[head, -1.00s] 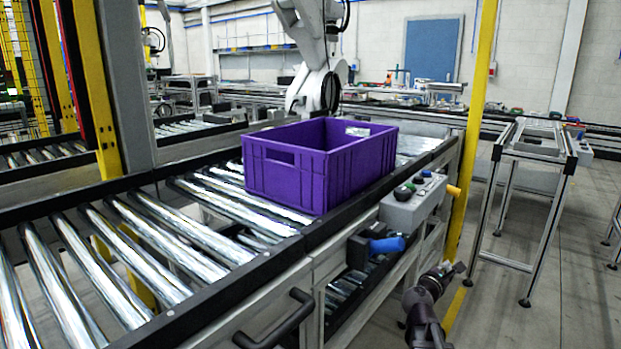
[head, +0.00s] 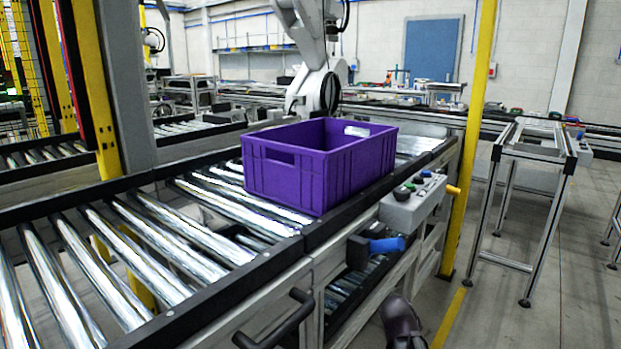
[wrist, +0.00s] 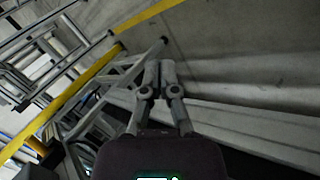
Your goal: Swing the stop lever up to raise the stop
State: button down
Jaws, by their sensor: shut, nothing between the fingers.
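A lever with a blue grip (head: 386,245) sticks out to the right from a black block (head: 358,252) on the side of the roller conveyor. It lies about level and looks like the stop lever; the stop itself I cannot make out. My gripper (wrist: 160,72) shows in the wrist view with its fingers together, shut and empty, over grey floor. In the head view only a dark part of my arm shows at the bottom edge, below and apart from the blue grip; the fingers are not visible there.
A purple crate (head: 318,175) stands on the rollers (head: 130,250). A control box (head: 412,206) with buttons and a yellow knob (head: 453,190) sit right of the lever. A black handle (head: 280,325) is lower left.

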jog(key=s+a+f+m+g+y, duration=0.35)
jog(key=s+a+y, duration=0.3)
jog(key=a, duration=0.45)
notch_tip(320, 180, up, 37)
jog(key=s+p, duration=0.2)
jog(key=p, duration=3.5)
jog(key=shift+s+m+g+h, duration=0.35)
jog(key=shift+s+m+h, duration=0.05)
jog(key=shift+m+h, duration=0.05)
jog(key=shift+s+a, duration=0.1)
jog(key=shift+s, duration=0.05)
